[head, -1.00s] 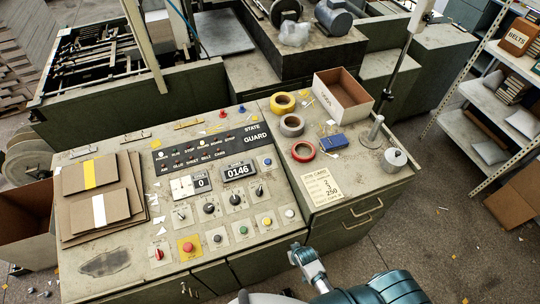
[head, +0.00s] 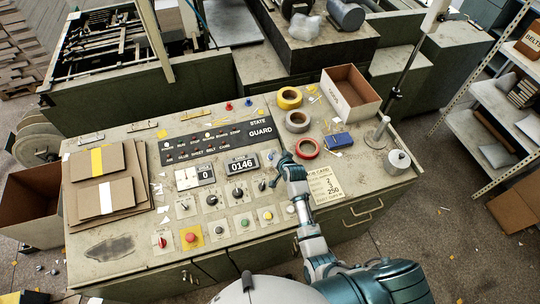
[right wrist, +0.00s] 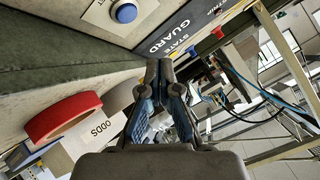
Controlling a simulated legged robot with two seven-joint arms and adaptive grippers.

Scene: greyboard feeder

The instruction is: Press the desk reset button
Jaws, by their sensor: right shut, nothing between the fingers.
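The control desk (head: 140,250) carries rows of round buttons and knobs, with no readable label marking one as reset. A blue button (right wrist: 125,12) on a pale plate shows at the top of the right wrist view, apart from the fingers. The lower row has a red button on a yellow plate (head: 190,237), a green button (head: 242,222), a yellow button (head: 267,215) and a pale one (head: 290,209). My right gripper (head: 277,157) is shut and empty above the panel's right part. It also shows in the right wrist view (right wrist: 166,65). My left gripper is not in view.
Tape rolls, including a red one (head: 307,148), an open box (head: 350,97) and a metal weight (head: 397,161) occupy the desk's right side. Cardboard sheets (head: 105,180) lie at left. A thin post (head: 405,65) rises at right. A counter reads 0146 (head: 242,164).

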